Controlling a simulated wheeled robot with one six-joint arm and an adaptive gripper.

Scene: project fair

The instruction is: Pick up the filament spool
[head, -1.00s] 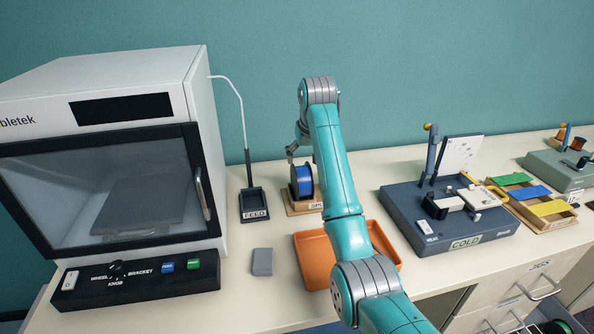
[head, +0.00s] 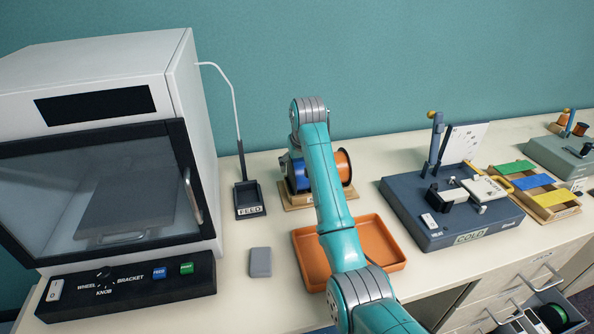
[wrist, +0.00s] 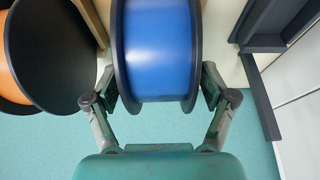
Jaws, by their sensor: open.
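A blue filament spool (head: 299,174) with black flanges stands on a wooden rack (head: 291,203) behind the orange tray. An orange spool (head: 344,167) stands on the same rack to its right. In the wrist view the blue spool (wrist: 155,45) fills the middle, between the two open fingers of my gripper (wrist: 160,95). The fingers lie at either side of its flanges, and I cannot tell whether they touch. The orange spool (wrist: 12,60) shows at the left, behind a black flange. In the head view my arm hides the gripper and part of the rack.
The FEED holder (head: 249,198) stands left of the rack, near the white printer (head: 105,80). An orange tray (head: 376,245) lies in front of the rack. A grey block (head: 260,262) lies on the counter. The dark COLD station (head: 450,225) stands to the right.

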